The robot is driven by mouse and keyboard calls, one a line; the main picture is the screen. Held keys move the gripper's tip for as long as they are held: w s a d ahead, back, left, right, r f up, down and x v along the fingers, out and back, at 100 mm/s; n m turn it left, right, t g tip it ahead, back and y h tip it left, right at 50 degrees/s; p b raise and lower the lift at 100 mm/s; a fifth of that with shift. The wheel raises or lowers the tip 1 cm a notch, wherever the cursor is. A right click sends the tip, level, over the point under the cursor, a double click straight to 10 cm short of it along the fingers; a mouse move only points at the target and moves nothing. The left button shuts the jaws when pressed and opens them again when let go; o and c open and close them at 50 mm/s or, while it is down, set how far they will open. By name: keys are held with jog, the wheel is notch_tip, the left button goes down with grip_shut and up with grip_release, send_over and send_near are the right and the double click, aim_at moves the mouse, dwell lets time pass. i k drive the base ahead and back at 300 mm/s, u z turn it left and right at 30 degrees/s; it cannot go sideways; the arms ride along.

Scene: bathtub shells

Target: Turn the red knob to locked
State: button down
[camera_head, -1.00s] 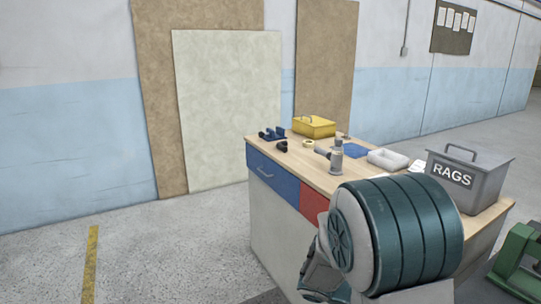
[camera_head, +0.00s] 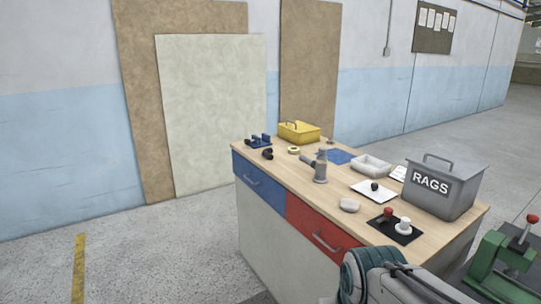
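A small dark-red knob (camera_head: 388,214) stands on a black plate (camera_head: 381,226) near the front edge of the wooden workbench (camera_head: 275,172). A white knob (camera_head: 403,226) stands just right of it on the same plate. Markings on the plate and the red knob's setting are too small to read. Another red knob (camera_head: 533,219) tops a post on the green machine at the right edge. My arm shows at the bottom, in front of the bench and apart from both red knobs. My gripper's fingers are not in view.
A white plate with a black knob (camera_head: 375,187), a grey puck (camera_head: 349,205) and a grey upright tool (camera_head: 321,167) are nearby. Floor (camera_head: 160,255) is clear at left.

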aim_at(388, 212)
jog(key=k, duration=0.65)
jog(key=z, duration=0.7)
jog(key=i, duration=1.45)
jog(key=u, duration=0.15)
